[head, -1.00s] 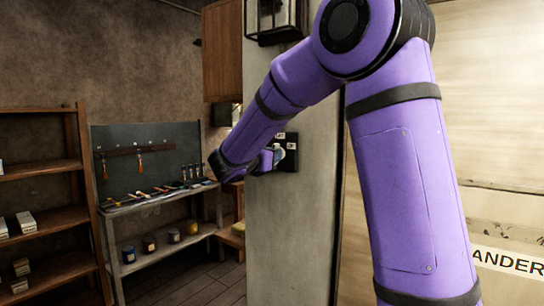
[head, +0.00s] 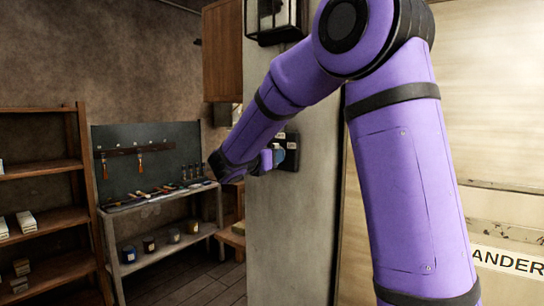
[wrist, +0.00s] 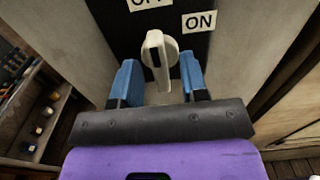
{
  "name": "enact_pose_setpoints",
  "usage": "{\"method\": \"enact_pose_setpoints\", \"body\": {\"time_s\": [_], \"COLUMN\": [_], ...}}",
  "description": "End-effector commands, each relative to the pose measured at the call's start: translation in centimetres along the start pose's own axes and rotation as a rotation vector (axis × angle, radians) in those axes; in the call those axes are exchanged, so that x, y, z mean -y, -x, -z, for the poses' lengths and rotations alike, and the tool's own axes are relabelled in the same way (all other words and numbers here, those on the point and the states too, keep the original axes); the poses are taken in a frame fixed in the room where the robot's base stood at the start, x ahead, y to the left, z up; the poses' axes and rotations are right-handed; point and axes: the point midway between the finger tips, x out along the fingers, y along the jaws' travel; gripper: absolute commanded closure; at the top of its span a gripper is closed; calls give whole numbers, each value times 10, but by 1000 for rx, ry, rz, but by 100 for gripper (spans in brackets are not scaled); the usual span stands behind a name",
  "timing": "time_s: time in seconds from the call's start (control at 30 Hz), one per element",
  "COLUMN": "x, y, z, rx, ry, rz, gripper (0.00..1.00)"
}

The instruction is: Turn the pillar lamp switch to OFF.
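The pillar lamp switch (wrist: 157,62) is a pale lever on a round knob, on a dark plate (wrist: 118,18). In the wrist view its upper end points up, slightly left, towards the partly cropped OFF label (wrist: 150,3); the ON label (wrist: 199,21) is up to the right. My gripper (wrist: 159,68) is open, its blue fingers on either side of the lever with a visible gap on each side. In the head view my gripper (head: 272,158) is at the dark switch plate (head: 292,150) on the pillar (head: 285,220), hiding the lever.
A black-framed lantern (head: 275,18) hangs on the pillar above my arm. A workbench (head: 165,198) with tools stands behind at left, beside a wooden shelf (head: 45,168). A pale panel (head: 495,90) stands at right.

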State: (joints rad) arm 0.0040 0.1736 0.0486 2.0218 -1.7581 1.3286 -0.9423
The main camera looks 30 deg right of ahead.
Motion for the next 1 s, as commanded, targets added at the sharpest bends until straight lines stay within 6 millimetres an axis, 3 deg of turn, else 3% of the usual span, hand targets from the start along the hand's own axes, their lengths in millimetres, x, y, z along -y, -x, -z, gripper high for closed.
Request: {"method": "enact_pose_setpoints", "body": {"time_s": [0.27,0.7,1.0], "x": [0,-1,0], "y": [6,80,107], "z": [-1,0,0], "rx": [1,1,1], "ry": [-2,-1,0], "rz": [-1,-3,0], "gripper": [60,60,60]}}
